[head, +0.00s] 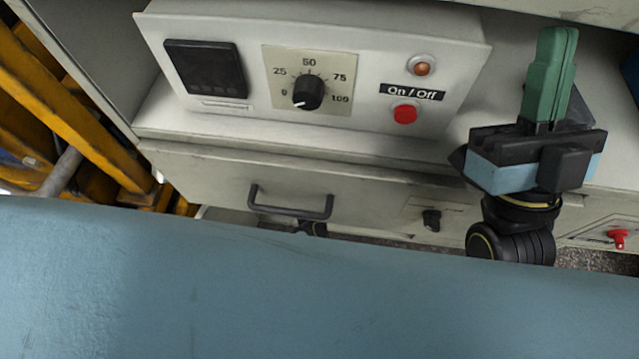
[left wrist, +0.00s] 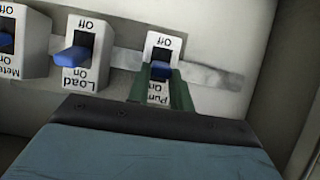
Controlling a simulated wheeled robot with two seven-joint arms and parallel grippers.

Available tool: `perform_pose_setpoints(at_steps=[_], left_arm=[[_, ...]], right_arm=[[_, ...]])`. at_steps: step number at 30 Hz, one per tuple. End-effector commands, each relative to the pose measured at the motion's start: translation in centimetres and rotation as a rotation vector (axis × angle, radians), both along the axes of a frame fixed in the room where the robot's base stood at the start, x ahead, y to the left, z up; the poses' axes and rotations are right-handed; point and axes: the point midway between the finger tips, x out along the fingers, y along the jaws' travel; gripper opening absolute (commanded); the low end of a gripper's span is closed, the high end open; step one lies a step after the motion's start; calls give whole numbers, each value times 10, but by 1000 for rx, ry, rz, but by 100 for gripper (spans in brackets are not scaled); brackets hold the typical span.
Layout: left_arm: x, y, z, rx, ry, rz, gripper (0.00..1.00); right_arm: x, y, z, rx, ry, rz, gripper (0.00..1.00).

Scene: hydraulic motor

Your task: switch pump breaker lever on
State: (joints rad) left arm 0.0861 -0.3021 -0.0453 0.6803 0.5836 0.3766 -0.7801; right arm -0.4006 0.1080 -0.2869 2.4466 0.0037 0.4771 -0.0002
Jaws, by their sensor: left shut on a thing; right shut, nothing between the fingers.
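The pump breaker (left wrist: 165,43) shows upside down at the top middle of the left wrist view, a white block with "Off" above and "On" below. Its blue lever (left wrist: 160,69) is at the lower part of the dark slot, nearer the "On" label. My left gripper (left wrist: 161,88) has its green fingers shut on this lever, one on each side, partly covering the lower label. It is not seen in the head view. My right gripper (head: 552,75) points up at the right of the head view, its green fingers shut together with nothing between them.
The load breaker (left wrist: 83,45) and the meter breaker (left wrist: 20,35) stand left of the pump breaker. In the head view, a control box with a dial (head: 309,92) and red button (head: 405,113) sits above a drawer handle (head: 290,208). A red switch (head: 618,238) is at the right.

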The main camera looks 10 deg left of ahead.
Motion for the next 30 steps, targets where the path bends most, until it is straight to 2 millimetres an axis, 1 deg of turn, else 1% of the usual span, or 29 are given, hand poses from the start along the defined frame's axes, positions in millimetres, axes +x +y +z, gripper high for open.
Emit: perform_pose_setpoints(at_steps=[1,4,13,14,18,26,30], left_arm=[[1,1,3,0,5,2,0],[2,1,2,0,13,2,0],[2,1,2,0,12,1,0],[2,1,2,0,12,1,26],[1,0,2,0,13,1,44],[1,0,1,-1,14,0,44],[-3,0,4,-1,15,0,44]], right_arm=[[3,1,1,-8,25,0,0],[6,2,-1,-16,52,0,0],[6,2,-3,-17,56,0,0],[6,2,-3,-17,56,0,0],[6,2,-2,-17,54,0,0],[6,2,-2,-17,53,0,0],[9,3,-1,-24,76,0,0]])
